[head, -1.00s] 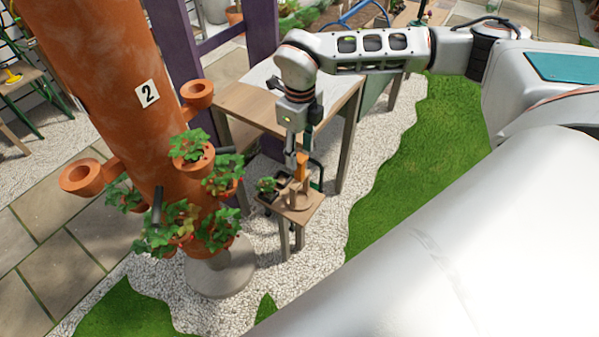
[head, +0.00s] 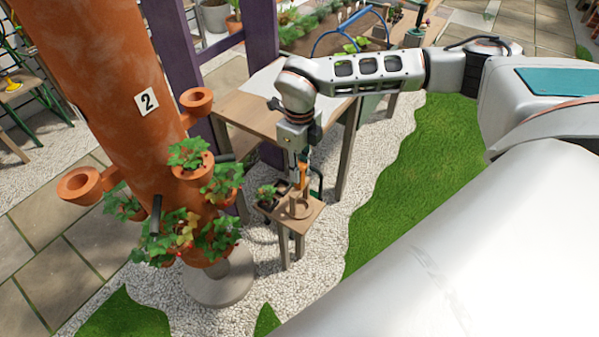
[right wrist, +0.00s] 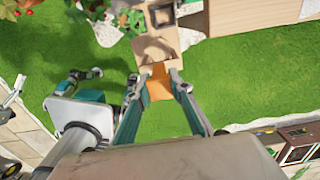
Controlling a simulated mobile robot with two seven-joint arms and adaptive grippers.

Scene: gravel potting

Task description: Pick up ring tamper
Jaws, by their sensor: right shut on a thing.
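The ring tamper has an upright orange handle (head: 302,173) and a pale wooden ring (head: 299,209) at its lower end. It is at the small wooden stool (head: 313,217) beside the terracotta tower. I cannot tell whether the ring touches the stool top. My right gripper (head: 298,170) comes down from above and is shut on the handle.
The terracotta tower (head: 105,75) with side pots and strawberry plants stands close left of the gripper. A small dark tray with a plant (head: 266,193) is on the stool's left side. A wooden table (head: 240,108) stands behind. Grass to the right is open.

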